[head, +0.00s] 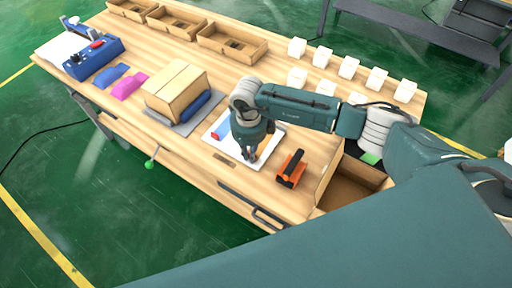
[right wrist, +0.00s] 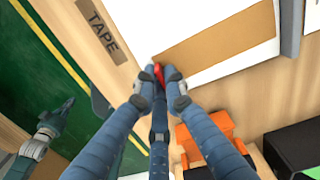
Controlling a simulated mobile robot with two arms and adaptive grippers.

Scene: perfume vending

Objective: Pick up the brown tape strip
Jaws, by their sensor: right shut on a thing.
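The brown tape strip (right wrist: 215,40) lies flat across a white sheet in the right wrist view. A small red piece (right wrist: 158,73) sits at its near end, between my right fingertips. My right gripper (right wrist: 160,78) is shut there, at the end of the strip. In the head view the right gripper (head: 247,156) points down over the white sheet (head: 262,157) and hides the strip. A part of my other arm, seemingly the left gripper (right wrist: 60,112), shows over the floor in the right wrist view; its fingers are too unclear to read.
An orange and black tool (head: 291,168) stands just right of the sheet. A cardboard box (head: 176,88) is to the left. White boxes (head: 297,78) stand behind my arm. An open bin (head: 350,182) is at the right. A TAPE label (right wrist: 100,28) marks the table edge.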

